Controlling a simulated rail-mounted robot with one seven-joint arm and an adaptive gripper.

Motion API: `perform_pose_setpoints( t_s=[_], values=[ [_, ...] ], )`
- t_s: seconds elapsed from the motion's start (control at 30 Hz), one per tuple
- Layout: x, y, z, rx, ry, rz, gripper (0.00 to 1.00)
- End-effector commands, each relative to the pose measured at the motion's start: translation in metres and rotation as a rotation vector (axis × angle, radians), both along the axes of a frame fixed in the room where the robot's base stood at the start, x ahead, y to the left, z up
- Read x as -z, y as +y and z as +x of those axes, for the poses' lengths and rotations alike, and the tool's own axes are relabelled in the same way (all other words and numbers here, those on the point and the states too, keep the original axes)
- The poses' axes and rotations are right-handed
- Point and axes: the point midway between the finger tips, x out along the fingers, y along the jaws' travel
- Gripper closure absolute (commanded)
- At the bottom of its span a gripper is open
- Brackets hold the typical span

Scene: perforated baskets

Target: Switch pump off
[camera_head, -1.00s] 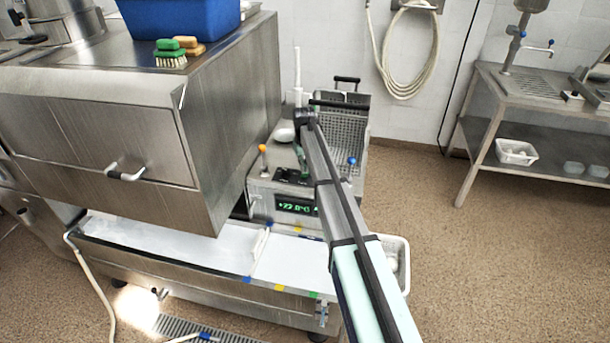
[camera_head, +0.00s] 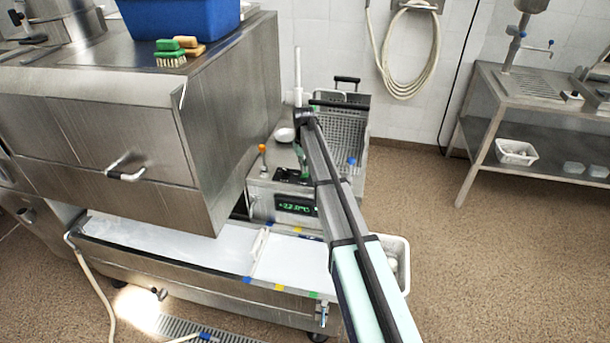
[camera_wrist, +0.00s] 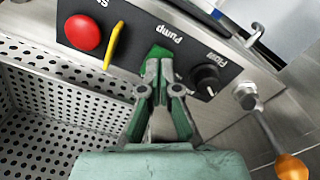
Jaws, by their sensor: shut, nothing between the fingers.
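In the wrist view a black control panel (camera_wrist: 130,42) holds a green switch (camera_wrist: 158,51) under the word Pump. My gripper (camera_wrist: 160,68) is shut, with nothing between its green fingers. Its fingertips are at the lower edge of the green switch and overlap it in the picture; I cannot tell whether they touch it. The switch's exact position is partly hidden by the fingers. In the head view the panel (camera_head: 288,175) is small, above a lit green display (camera_head: 295,207), and my arm hides part of the unit.
Next to the switch are a red button (camera_wrist: 83,33), a yellow lever (camera_wrist: 114,44) and a black Flow knob (camera_wrist: 206,79). An orange-tipped lever (camera_wrist: 290,166) stands at the lower right. A perforated basket (camera_wrist: 60,95) lies beside the panel. A steel cabinet (camera_head: 100,130) stands at left.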

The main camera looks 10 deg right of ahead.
Motion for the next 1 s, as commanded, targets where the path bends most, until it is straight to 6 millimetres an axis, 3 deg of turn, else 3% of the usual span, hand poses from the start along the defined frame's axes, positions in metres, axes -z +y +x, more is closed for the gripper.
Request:
perform_pose_setpoints(
  t_s=[1.0],
  values=[
    [0.013, 0.000, 0.000, 0.000, 0.000, 0.000, 1.00]
  ],
)
